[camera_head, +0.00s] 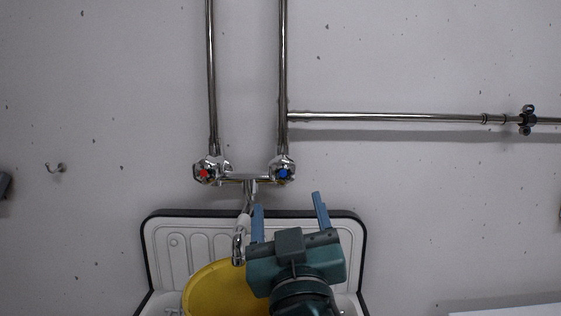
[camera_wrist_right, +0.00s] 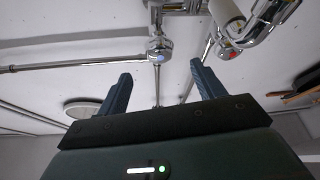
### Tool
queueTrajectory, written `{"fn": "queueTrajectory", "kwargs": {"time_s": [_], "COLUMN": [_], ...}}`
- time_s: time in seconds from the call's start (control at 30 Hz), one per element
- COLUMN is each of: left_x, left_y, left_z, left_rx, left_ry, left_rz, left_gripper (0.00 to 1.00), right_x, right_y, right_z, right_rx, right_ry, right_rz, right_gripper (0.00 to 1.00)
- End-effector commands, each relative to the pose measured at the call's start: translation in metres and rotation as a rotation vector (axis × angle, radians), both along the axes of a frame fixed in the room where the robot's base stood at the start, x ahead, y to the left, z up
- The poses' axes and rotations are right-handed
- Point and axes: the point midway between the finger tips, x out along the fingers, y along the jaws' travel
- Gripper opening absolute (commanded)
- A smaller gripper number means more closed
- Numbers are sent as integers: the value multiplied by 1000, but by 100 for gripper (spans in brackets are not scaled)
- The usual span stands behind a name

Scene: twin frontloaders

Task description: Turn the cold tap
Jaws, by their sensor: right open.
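The cold tap (camera_head: 284,168) is a chrome knob with a blue centre, at the right end of the mixer on the wall. It also shows in the right wrist view (camera_wrist_right: 159,52), above the gap between my fingers. The hot tap (camera_head: 205,171), with a red centre, is at the left end. My right gripper (camera_head: 289,208) is open and empty, its two blue fingers apart. In the head view it is below the cold tap, in front of the sink's back panel, not touching the tap. My left gripper is not in view.
The chrome spout (camera_head: 240,240) hangs just left of my right gripper. A yellow basin (camera_head: 215,290) sits in the white sink (camera_head: 190,240) with a dark rim. Two vertical pipes (camera_head: 211,80) rise above the taps. A horizontal pipe (camera_head: 400,118) runs right.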

Motion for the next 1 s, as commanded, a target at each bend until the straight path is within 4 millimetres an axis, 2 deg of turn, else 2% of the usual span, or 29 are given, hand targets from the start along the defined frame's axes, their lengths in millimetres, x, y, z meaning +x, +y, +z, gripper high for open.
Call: {"fn": "queueTrajectory", "kwargs": {"time_s": [0.4,0.53,0.7,1.0], "left_x": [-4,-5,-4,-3], "left_y": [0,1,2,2], "left_z": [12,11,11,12], "left_rx": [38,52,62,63], "left_ry": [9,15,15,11], "left_rz": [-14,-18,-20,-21], "left_gripper": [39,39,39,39], "right_x": [78,96,109,112], "right_y": [6,8,9,10], "right_z": [35,41,45,45], "right_rx": [-4,-4,-2,-1], "right_ry": [-1,0,1,0], "right_rz": [-4,-3,-2,0], "right_gripper": [68,68,68,68]}}
